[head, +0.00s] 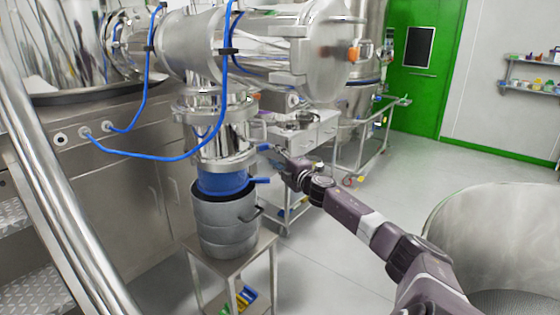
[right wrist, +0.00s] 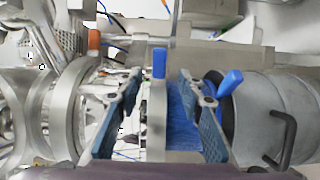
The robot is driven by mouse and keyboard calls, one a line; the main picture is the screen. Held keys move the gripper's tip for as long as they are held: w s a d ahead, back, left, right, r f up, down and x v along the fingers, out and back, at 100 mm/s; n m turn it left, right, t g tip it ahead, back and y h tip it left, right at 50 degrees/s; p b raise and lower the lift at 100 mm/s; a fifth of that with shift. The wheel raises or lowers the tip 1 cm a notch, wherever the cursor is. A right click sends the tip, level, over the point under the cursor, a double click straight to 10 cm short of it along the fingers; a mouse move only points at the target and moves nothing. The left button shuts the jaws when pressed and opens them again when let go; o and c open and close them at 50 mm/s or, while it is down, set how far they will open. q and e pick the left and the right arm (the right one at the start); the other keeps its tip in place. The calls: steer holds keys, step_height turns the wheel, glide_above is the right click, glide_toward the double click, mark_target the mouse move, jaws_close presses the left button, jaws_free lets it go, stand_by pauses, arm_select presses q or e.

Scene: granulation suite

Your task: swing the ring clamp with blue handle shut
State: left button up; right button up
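A blue handle (head: 264,147) sticks out beside the steel flange above the blue sleeve (head: 222,182). A second blue handle (head: 262,180) stands out lower, near the drum rim. My right gripper (head: 281,154) is close to the upper handle. In the right wrist view its two fingers (right wrist: 160,85) are spread apart, with the upright upper handle (right wrist: 159,62) and steel ring (right wrist: 157,115) showing between them. Whether they touch is unclear. The lower handle (right wrist: 230,82) is tilted, to the right of the fingers. I cannot tell how far the ring gapes. My left gripper is out of view.
A steel drum (head: 225,228) stands under the sleeve on a small steel table (head: 257,245). Blue hoses (head: 170,158) loop in front of the cabinet at left. A steel cart (head: 358,158) stands behind my gripper. A large round steel vessel (head: 500,225) is at right; floor between is clear.

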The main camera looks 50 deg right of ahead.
steer(key=v, duration=0.3)
steer(key=shift+c, duration=0.2)
stand_by(0.3)
